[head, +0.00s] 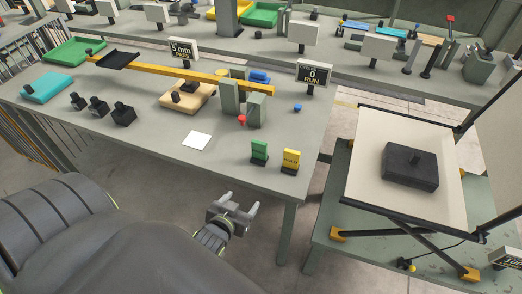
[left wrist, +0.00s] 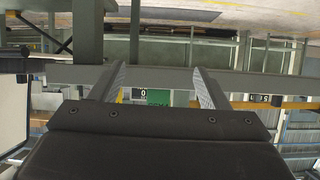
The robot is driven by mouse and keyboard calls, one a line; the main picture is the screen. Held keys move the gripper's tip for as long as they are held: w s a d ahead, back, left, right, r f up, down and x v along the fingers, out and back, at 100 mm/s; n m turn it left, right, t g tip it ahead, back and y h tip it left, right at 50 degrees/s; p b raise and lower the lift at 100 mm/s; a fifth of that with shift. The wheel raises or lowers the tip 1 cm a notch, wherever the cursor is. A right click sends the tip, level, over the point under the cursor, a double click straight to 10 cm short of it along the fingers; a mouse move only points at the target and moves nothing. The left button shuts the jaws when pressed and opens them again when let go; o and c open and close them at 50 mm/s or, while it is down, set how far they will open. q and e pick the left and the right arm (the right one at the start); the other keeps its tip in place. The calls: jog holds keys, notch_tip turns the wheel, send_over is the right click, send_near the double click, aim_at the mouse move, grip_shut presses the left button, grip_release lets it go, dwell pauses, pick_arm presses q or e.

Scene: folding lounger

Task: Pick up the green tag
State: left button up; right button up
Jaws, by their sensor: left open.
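The green tag (head: 259,150) stands upright in a dark base near the front right edge of the workbench. A similar yellow tag (head: 291,159) stands just to its right. My left gripper (head: 237,208) is open and empty, in front of the bench edge, nearer to me than the green tag and apart from it. In the left wrist view, a green patch, likely the green tag (left wrist: 158,97), shows between the two spread fingers (left wrist: 158,88); its lower part is hidden by the gripper body. My right gripper is not in view.
The workbench (head: 150,150) holds a white card (head: 197,141), grey blocks (head: 230,97) with a red knob (head: 242,120), and a long yellow bar (head: 180,72). To the right, a lounger frame with a dark block (head: 410,168) stands on a green table.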

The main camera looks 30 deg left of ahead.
pick_arm(q)
jog(key=t, duration=0.2)
send_near(259, 154)
jog(key=s, duration=0.5)
jog(key=shift+y, duration=0.3)
jog(key=x, duration=0.8)
jog(key=p+x, duration=0.1)
jog(key=x, duration=0.3)
jog(key=shift+w+d+r, duration=0.2)
jog(key=shift+d+r, duration=0.15)
jog(key=shift+r, duration=0.05)
jog(key=x, duration=0.2)
jog(key=p+x, duration=0.1)
jog(key=x, duration=0.1)
jog(key=shift+w+d+r, duration=0.15)
jog(key=shift+d, duration=0.1)
jog(key=shift+w+a+f+n, duration=0.15)
jog(key=shift+w+f+n, duration=0.15)
jog(key=shift+w, duration=0.25)
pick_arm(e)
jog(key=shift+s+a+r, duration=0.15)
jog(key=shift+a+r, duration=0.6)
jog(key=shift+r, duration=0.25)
pick_arm(q)
jog(key=shift+r, duration=0.1)
jog(key=c, duration=1.1)
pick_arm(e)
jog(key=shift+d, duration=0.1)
